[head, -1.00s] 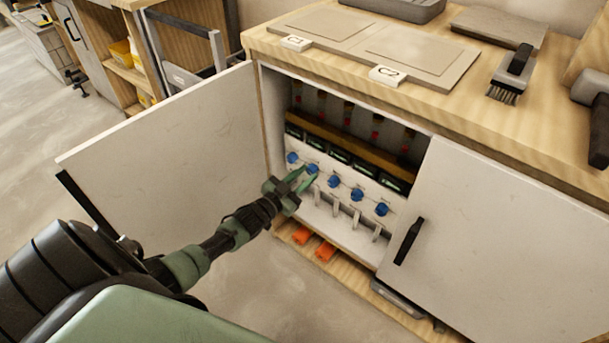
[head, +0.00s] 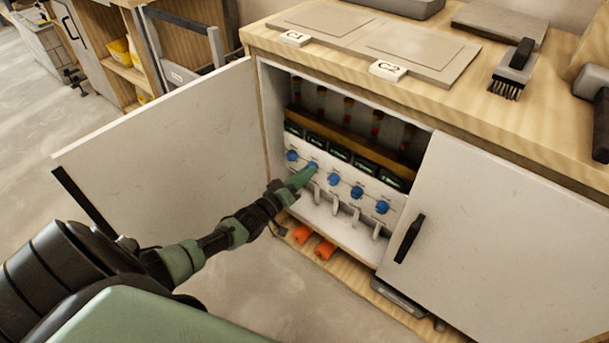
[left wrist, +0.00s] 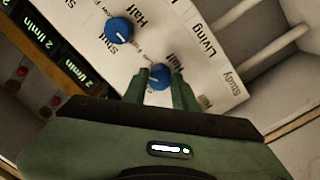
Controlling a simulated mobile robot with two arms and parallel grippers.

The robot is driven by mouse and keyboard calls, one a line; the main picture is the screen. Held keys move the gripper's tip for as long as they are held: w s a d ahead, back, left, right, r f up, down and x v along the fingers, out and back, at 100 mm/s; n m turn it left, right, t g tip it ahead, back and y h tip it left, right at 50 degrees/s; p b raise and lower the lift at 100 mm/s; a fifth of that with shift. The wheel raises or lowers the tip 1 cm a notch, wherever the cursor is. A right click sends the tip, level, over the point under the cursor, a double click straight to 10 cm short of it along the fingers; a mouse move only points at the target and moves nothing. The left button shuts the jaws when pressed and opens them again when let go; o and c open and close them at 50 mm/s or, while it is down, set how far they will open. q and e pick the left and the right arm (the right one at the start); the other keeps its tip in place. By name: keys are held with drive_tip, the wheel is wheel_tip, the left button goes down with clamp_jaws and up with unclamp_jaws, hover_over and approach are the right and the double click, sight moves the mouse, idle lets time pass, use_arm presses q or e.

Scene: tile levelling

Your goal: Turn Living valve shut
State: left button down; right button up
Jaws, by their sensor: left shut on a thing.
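A row of blue valve knobs runs along a white panel (head: 325,191) inside the open cabinet. My left gripper (head: 308,174) is at the second knob from the left (head: 313,166). In the left wrist view my left gripper (left wrist: 160,82) is shut on this blue knob (left wrist: 159,74), with a green finger on each side. A white mark shows on the knob. Another blue knob (left wrist: 119,30) is beside it, clear of the fingers. My right gripper is out of view.
The left cabinet door (head: 165,150) stands open beside my arm; the right door (head: 490,240) is closed. Pale levers hang below the knobs, and orange pieces (head: 324,250) lie at the cabinet's bottom. A brush (head: 514,68) and tiles are on the worktop.

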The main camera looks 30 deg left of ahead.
use_arm(q)
drive_tip(key=shift+d+n+b, duration=0.1)
drive_tip(key=shift+n+b, duration=1.45)
drive_tip(key=shift+n, duration=4.75)
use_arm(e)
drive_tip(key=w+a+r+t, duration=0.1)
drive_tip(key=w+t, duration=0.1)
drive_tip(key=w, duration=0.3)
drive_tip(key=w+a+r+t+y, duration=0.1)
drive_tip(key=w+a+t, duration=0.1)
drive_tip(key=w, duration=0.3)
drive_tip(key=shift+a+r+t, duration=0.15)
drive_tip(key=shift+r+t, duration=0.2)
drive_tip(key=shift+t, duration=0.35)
use_arm(q)
drive_tip(key=c, duration=1.1)
unclamp_jaws()
drive_tip(key=shift+s, duration=0.1)
